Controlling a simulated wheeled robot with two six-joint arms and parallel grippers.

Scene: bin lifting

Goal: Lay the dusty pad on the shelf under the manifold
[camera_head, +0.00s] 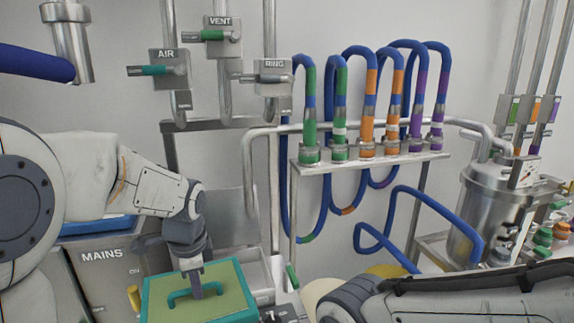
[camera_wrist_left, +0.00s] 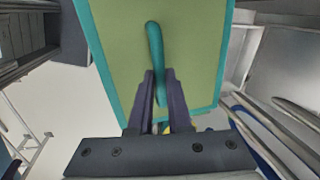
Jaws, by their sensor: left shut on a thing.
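The pad (camera_head: 235,285) is a flat olive-green panel with a teal edge and a teal handle (camera_head: 188,296), low in the head view. My left gripper (camera_head: 196,292) is shut on the handle, above the pad's face. The left wrist view shows the pad (camera_wrist_left: 195,50) filling the upper middle, with the fingers (camera_wrist_left: 160,110) on either side of the handle. The manifold (camera_head: 370,162) is a metal rack with blue, colour-banded hoses, right of centre. A shelf under it does not show clearly. My right arm crosses the lower right; its gripper is out of view.
A MAINS panel (camera_head: 102,255) stands at the left, partly behind my arm. Valves marked AIR (camera_head: 168,69), VENT (camera_head: 220,36) and RING (camera_head: 274,78) are on wall pipes. A steel canister (camera_head: 480,215) stands at the right. A blue hose loop (camera_head: 405,200) hangs below the rack.

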